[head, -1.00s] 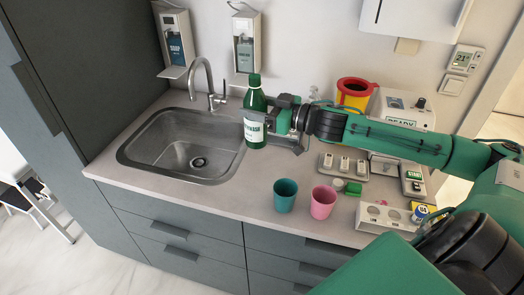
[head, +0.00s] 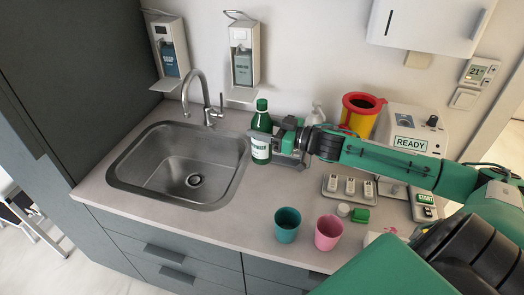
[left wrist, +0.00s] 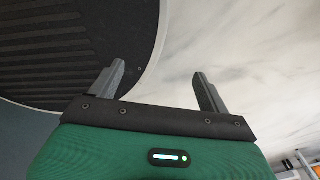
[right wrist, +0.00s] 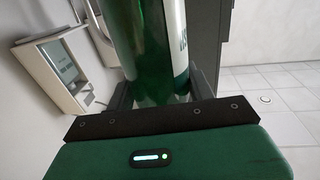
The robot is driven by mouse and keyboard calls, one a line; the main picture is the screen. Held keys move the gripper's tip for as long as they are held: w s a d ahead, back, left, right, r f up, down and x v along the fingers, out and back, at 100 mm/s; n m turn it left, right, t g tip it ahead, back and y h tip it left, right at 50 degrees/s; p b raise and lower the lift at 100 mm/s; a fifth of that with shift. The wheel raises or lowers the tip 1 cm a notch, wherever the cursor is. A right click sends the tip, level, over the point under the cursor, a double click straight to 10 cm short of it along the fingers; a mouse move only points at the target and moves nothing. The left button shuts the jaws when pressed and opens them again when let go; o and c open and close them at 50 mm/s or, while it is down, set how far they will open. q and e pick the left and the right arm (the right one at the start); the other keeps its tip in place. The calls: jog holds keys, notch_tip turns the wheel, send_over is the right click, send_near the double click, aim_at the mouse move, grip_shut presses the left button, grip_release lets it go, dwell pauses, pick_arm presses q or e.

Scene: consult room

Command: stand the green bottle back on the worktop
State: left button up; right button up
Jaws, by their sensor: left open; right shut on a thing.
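The green bottle (head: 261,133) has a white label and a green cap. It is upright at the right rim of the sink, over the worktop (head: 225,222); I cannot tell whether its base touches the surface. My right gripper (head: 276,140) comes in from the right and is shut on the bottle. In the right wrist view the bottle (right wrist: 150,45) stands between the two fingers. My left gripper (left wrist: 160,85) shows only in the left wrist view, open and empty, over the floor and a dark round ribbed surface.
A steel sink (head: 150,185) lies left of the bottle. A teal cup (head: 287,226) and a pink cup (head: 328,233) stand in front. A red and yellow bin (head: 360,112), a pump bottle (head: 316,116) and a white device (head: 411,130) stand behind my right arm.

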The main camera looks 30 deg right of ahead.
aim_at(271, 155)
notch_tip(271, 155, down, 5)
jog(key=shift+r+p, duration=0.15)
jog(key=shift+p, duration=0.15)
jog(key=shift+f, duration=0.85)
notch_tip(271, 155, down, 2)
jog(key=shift+f+p, duration=0.1)
jog(key=shift+p, duration=0.2)
pick_arm(q)
jog(key=shift+w+d+r, duration=0.15)
jog(key=shift+r, duration=0.25)
jog(key=shift+w+d+r, duration=0.1)
jog(key=shift+w+r, duration=0.05)
jog(key=shift+r, duration=0.25)
pick_arm(e)
jog(key=shift+f, duration=0.35)
jog(key=o, duration=1.1)
jog(key=shift+f, duration=0.1)
